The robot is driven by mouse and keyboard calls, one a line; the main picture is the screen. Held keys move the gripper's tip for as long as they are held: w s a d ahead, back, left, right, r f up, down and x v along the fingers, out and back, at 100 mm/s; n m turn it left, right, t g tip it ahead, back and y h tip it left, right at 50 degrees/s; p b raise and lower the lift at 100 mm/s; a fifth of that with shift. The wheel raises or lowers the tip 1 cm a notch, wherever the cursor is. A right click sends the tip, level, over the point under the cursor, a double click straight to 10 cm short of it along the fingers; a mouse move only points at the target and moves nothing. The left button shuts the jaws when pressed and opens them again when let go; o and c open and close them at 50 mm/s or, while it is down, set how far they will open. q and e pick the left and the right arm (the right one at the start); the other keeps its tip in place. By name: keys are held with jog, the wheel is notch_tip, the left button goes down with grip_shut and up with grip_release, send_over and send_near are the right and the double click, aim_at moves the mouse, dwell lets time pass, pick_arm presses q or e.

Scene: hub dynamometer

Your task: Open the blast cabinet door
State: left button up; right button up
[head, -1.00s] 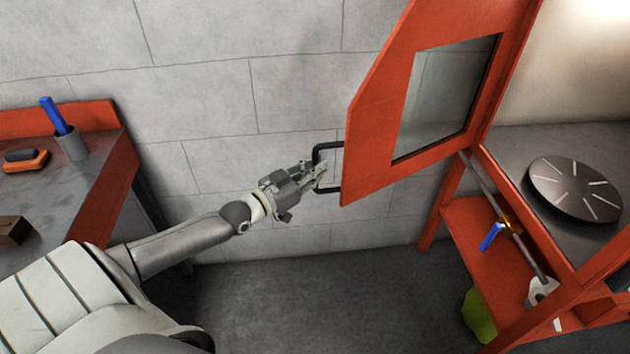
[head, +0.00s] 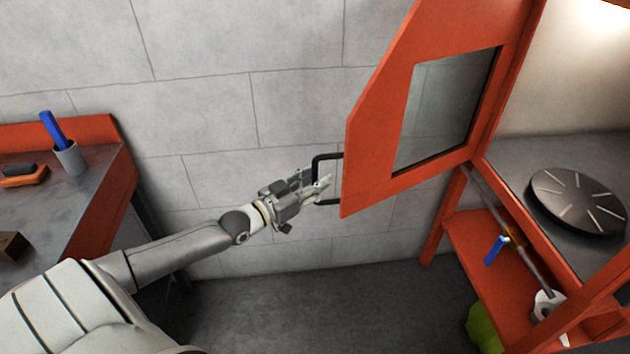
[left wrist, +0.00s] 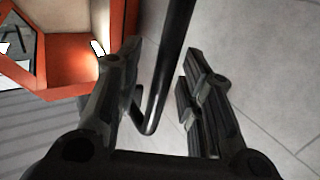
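The orange blast cabinet door (head: 380,172) stands wide open, swung out to the left of the cabinet, with a window (head: 445,110) in it. Its black bar handle (head: 316,164) is on the door's left edge. My left gripper (head: 316,180) is at the handle. In the left wrist view the handle (left wrist: 172,75) passes between the two spread fingers (left wrist: 158,78), with gaps visible on both sides. The gripper is open around the bar, not clamped on it. My right gripper is out of view.
The open cabinet (head: 475,250) at right has a dark slotted disc (head: 577,202) and a blue-handled valve (head: 494,250). An orange-edged bench (head: 95,190) with a cup (head: 68,158) stands at left. The floor between is clear.

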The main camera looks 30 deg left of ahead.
pick_arm(q)
jog(key=v, duration=1.2)
dwell(0.3)
dwell(0.4)
jog(key=s+a+f+n+g+y, duration=0.1)
jog(key=s+a+f+y, duration=0.15)
jog(key=f, duration=0.55)
jog(key=s+a+f+n+g+y, duration=0.1)
jog(key=a+f+g+y, duration=0.1)
jog(key=a+f, duration=0.35)
jog(key=s+d+f+g+y, duration=0.15)
jog(key=s+f, duration=0.25)
jog(key=f, duration=0.6)
jog(key=s+f+g, duration=0.2)
jog(key=s+f, duration=0.2)
jog(key=f, duration=0.5)
jog(key=s+d+f+g, duration=0.2)
jog(key=s+d+f, duration=0.2)
jog(key=s+f, duration=0.25)
jog(key=s+d+f+g, duration=0.3)
jog(key=s+f, duration=0.2)
jog(key=f, duration=0.3)
jog(key=s+d+f+m+g+h, duration=0.1)
jog(key=s+d+f+g, duration=0.4)
jog(key=s+d, duration=0.9)
notch_tip(320, 180, down, 3)
jog(key=shift+d+f+m, duration=0.2)
jog(key=shift+d+m, duration=0.1)
jog(key=shift+d, duration=0.2)
